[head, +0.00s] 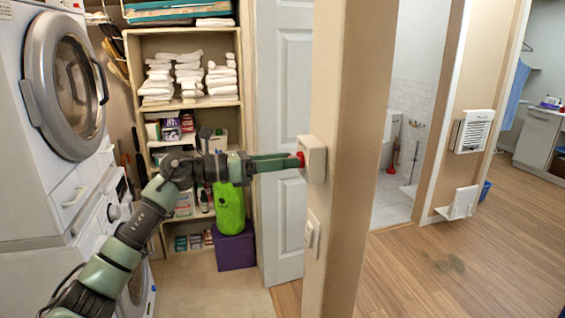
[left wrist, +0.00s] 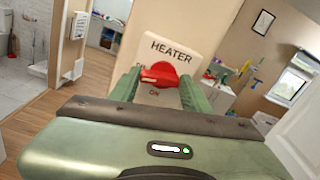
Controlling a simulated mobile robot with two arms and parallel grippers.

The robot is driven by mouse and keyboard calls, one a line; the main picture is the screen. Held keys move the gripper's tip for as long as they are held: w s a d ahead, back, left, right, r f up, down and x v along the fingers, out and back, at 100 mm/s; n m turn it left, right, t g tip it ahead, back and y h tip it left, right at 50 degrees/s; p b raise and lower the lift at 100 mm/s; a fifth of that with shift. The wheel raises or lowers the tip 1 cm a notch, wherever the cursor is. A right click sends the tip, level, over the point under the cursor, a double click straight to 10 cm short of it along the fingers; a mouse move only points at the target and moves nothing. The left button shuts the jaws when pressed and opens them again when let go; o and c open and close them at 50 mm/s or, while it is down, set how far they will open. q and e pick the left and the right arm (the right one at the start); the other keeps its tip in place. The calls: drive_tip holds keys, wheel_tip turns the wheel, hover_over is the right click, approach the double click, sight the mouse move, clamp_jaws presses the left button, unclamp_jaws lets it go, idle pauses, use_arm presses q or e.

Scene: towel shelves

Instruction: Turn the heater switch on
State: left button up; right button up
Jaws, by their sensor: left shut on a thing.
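The heater switch is a cream wall box (head: 315,159) on the narrow end of a wall, with a red knob (head: 300,158). In the left wrist view the plate (left wrist: 178,50) reads "HEATER", and "ON" shows below the red knob (left wrist: 159,76). The knob lies roughly sideways, tilted a little; the label at its left is partly hidden. My left gripper (left wrist: 158,84) has its green fingers on either side of the knob and is shut on it. In the head view my left gripper (head: 298,161) reaches the box from the left. My right gripper is not in view.
A second switch plate (head: 312,233) is lower on the same wall end. Stacked washing machines (head: 62,90) stand at the left. Shelves with towels (head: 190,75) and a white door (head: 285,90) are behind my arm. Open wooden floor (head: 430,275) lies to the right.

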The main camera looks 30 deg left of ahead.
use_arm(q)
drive_tip(key=shift+s+d+f+n+p, duration=0.1)
drive_tip(key=shift+n+p, duration=1.1)
drive_tip(key=shift+n, duration=2.65)
drive_tip(key=shift+f+n+p, duration=0.1)
drive_tip(key=shift+n+p, duration=1.05)
drive_tip(key=shift+n, duration=2.7)
drive_tip(key=o, duration=1.4)
drive_tip(key=shift+c, duration=0.2)
